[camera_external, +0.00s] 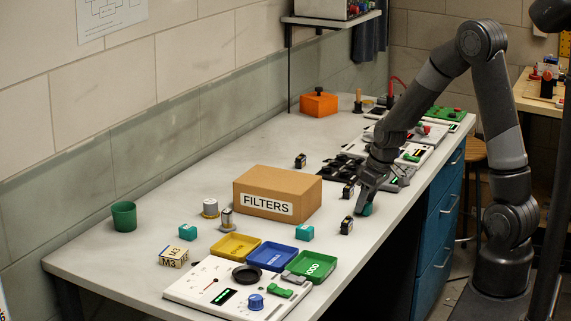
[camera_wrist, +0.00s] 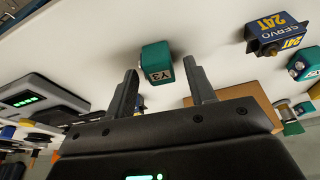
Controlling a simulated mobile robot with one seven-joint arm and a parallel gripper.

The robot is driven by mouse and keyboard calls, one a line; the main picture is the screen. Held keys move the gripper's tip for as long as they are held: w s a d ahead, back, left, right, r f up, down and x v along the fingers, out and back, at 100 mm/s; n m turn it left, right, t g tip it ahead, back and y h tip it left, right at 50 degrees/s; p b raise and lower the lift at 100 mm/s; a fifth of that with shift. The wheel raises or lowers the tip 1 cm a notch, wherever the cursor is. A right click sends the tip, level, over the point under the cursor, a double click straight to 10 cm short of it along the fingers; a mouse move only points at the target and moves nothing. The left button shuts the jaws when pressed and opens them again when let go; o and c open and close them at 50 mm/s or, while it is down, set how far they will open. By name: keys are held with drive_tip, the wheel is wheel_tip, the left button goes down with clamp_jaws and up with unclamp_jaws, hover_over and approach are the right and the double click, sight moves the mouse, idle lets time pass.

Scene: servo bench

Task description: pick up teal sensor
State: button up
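In the external view the teal sensor (camera_external: 367,210) shows only in part under my gripper (camera_external: 366,204), near the bench's front edge. My gripper (camera_wrist: 160,66) is open and low over the bench, with nothing held. Two other teal blocks (camera_external: 303,232) and (camera_external: 187,231) stand further left on the bench.
A dark servo (camera_wrist: 275,35) marked 24T lies to the right in the wrist view; a dark servo (camera_external: 346,225) also stands near the sensor in the external view. A cardboard FILTERS box (camera_external: 308,190) is left of my gripper. Coloured trays (camera_external: 272,256) lie in front.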

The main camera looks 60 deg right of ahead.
drive_tip(key=c, duration=1)
drive_tip(key=shift+r, duration=0.15)
